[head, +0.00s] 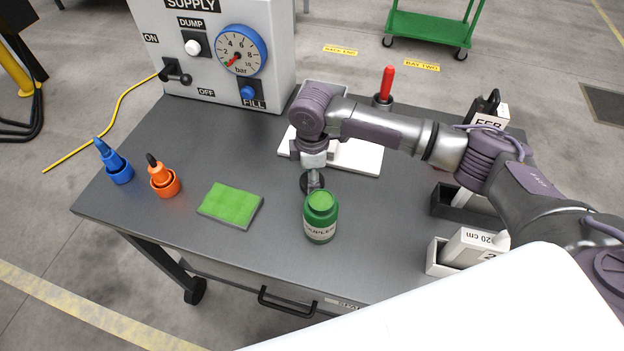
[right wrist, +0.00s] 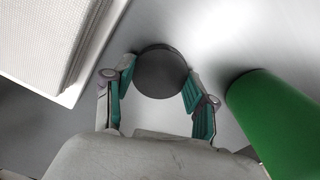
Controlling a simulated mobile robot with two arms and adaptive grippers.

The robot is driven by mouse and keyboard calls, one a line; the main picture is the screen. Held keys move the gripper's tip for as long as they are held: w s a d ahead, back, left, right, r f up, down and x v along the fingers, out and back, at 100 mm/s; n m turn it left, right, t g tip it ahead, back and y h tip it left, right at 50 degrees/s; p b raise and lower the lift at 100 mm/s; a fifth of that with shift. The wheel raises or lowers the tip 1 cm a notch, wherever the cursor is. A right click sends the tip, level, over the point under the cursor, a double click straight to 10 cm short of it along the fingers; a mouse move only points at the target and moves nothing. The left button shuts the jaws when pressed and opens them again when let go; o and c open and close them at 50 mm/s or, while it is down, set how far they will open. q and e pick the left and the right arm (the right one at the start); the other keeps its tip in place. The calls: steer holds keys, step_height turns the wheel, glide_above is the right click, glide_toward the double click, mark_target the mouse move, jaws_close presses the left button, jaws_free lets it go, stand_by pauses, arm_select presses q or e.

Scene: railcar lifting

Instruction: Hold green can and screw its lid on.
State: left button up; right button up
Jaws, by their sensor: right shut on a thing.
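The green can (head: 320,226) stands upright near the front middle of the table, with a pale label and a lighter green top. It also shows at the right of the right wrist view (right wrist: 281,125), beside the gripper and apart from it. My right gripper (head: 313,183) is just behind the can. In the right wrist view its fingers (right wrist: 158,88) are shut on a dark round lid (right wrist: 161,70). The lid is partly hidden in the head view. I cannot tell whether the lid touches the table. My left gripper is not in view.
A green pad (head: 230,205) lies left of the can. Orange (head: 164,183) and blue (head: 119,172) holders stand further left. The supply panel (head: 215,75) is at the back. White blocks (head: 355,157) lie behind the gripper; dark and white trays (head: 440,258) are at right.

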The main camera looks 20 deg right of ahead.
steer(key=shift+r, duration=0.45)
steer(key=r, duration=0.2)
steer(key=r+b, duration=0.1)
steer(key=shift+s+d+r, duration=0.2)
steer(key=shift+s+r, duration=0.05)
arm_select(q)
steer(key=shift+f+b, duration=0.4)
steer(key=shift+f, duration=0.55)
arm_select(e)
steer(key=s+d+r, duration=0.5)
steer(key=s+r, duration=0.1)
steer(key=s, duration=0.3)
steer(key=shift+s+d+r, duration=0.2)
steer(key=shift+d+r, duration=0.15)
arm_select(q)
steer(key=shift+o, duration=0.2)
